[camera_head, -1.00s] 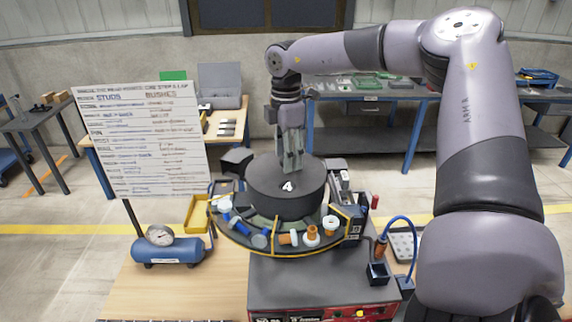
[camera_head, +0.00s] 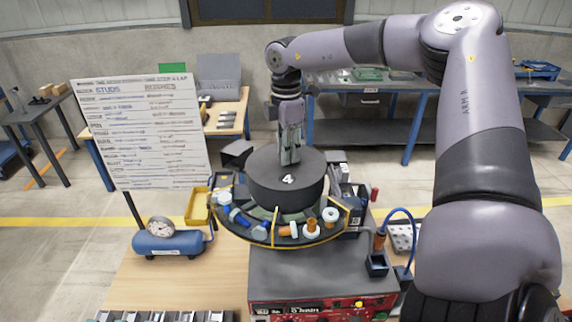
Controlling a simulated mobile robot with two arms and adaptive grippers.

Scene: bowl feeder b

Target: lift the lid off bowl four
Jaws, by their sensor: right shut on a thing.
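The dark round lid (camera_head: 286,183), marked with a white 4, is a thick black drum-like cover over the middle of the bowl. The bowl (camera_head: 275,240) shows as a wide ring below it, split by yellow strips and holding several blue, white and orange parts. My right gripper (camera_head: 290,160) reaches down from above. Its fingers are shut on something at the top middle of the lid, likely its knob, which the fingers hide. I cannot tell whether the lid is apart from the bowl. My left gripper is not in view.
The bowl stands on a dark machine box (camera_head: 320,270) on a wooden table. A blue air tank with a gauge (camera_head: 167,240), a yellow bin (camera_head: 197,207) and a written whiteboard (camera_head: 142,133) are at the left. A blue hose (camera_head: 408,232) curves at the right.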

